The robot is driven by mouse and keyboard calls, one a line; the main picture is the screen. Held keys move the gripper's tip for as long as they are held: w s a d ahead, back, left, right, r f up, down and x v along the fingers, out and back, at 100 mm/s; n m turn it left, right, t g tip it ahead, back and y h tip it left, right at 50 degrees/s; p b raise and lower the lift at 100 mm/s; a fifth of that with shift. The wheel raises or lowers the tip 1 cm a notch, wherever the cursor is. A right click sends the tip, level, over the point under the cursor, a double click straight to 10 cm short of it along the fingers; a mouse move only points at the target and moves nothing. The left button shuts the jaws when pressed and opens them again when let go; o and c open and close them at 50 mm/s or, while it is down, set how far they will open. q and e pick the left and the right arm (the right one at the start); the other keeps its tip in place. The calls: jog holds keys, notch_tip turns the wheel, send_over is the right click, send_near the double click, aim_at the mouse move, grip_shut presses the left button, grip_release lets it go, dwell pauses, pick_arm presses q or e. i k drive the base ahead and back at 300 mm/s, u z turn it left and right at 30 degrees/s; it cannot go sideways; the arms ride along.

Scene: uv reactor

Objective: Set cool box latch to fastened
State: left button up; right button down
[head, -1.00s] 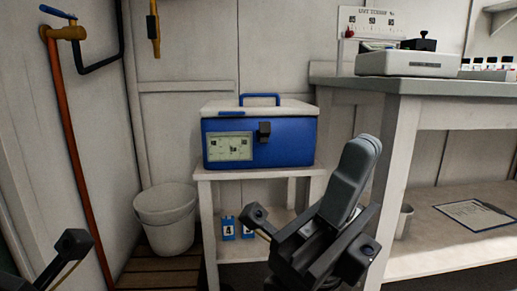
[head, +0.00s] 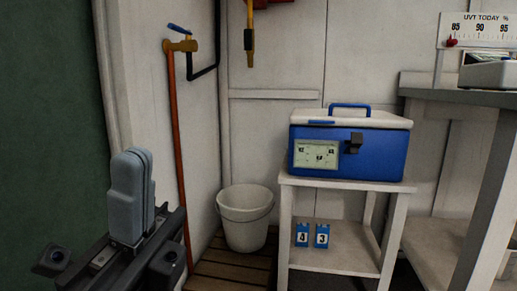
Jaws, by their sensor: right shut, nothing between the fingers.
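The cool box (head: 378,157) is blue with a white lid and a blue carry handle, and stands on a white side table right of the middle in the head view. Its lid looks closed. The dark latch (head: 354,143) is on the upper front, just under the lid. It looks like a small block standing out from the front; I cannot tell whether it is fastened. My right gripper (head: 131,160) is at the lower left of the view, fingers pointing up and shut on nothing, well left of the cool box and apart from it. My left gripper is out of view.
The side table (head: 345,185) has two blue number tags (head: 312,236) on its lower shelf. A white bucket (head: 245,215) stands on wooden slats beside it. An orange pipe with a blue-handled valve (head: 181,44) runs down the wall. A grey-topped workbench (head: 470,97) stands at the right.

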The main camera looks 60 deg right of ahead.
aim_at(357, 138)
jog(key=u, duration=0.4)
jog(key=k, duration=0.3)
jog(key=z, duration=2.6)
